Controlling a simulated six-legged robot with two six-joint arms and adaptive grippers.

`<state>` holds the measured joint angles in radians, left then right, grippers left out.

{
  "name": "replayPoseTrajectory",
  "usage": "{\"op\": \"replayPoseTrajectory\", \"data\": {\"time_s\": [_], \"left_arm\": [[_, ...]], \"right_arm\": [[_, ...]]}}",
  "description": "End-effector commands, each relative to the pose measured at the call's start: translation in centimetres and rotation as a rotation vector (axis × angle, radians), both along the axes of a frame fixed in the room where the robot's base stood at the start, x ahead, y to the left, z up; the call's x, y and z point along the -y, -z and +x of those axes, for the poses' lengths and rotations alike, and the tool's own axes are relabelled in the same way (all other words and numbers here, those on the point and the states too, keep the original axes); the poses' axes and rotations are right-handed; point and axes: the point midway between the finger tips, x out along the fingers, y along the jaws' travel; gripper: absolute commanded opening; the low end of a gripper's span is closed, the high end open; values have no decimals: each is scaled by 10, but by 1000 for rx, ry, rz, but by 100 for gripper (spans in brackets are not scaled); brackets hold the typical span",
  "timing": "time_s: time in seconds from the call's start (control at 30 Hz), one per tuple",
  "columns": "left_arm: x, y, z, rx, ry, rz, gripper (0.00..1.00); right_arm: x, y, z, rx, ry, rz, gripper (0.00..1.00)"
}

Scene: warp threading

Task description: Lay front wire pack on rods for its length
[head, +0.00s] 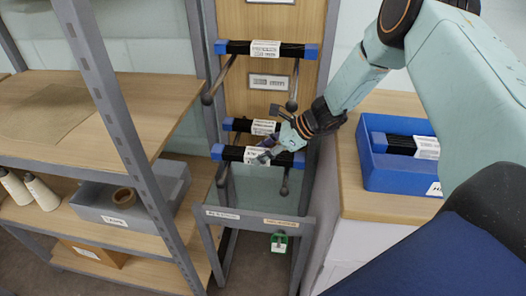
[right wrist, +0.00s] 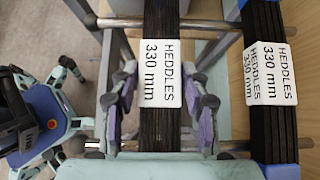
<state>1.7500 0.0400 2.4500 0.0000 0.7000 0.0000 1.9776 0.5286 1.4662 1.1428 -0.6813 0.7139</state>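The front wire pack (head: 230,153) is a black bundle with blue ends and a white label reading HEDDLES 330 mm. It lies crosswise over the rods (right wrist: 112,22) of the rack. A second pack (head: 237,125) lies parallel behind it and also shows in the right wrist view (right wrist: 272,120). My right gripper (head: 272,138) is over the front pack. In the right wrist view, its purple-padded fingers (right wrist: 165,108) stand on both sides of the front pack (right wrist: 165,125), with gaps visible, so it looks open. My left gripper is not in view.
Another labelled pack (head: 283,49) rests on the upper rods. A blue tray (head: 376,180) with a pack inside stands on the right-hand table. Left shelves hold a grey bin (head: 153,213) and white cones (head: 40,192). Grey uprights flank the rack.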

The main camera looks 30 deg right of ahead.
Motion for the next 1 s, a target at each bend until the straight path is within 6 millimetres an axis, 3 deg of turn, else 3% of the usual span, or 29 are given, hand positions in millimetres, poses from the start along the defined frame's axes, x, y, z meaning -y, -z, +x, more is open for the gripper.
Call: {"op": "replayPoseTrajectory", "data": {"time_s": [0.2,0.57,1.0], "left_arm": [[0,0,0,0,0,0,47],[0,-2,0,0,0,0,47],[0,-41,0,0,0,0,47]], "right_arm": [[0,0,0,-1,0,-1,67],[0,0,-1,-3,0,-2,67],[0,-42,-1,-1,0,-1,67]]}}
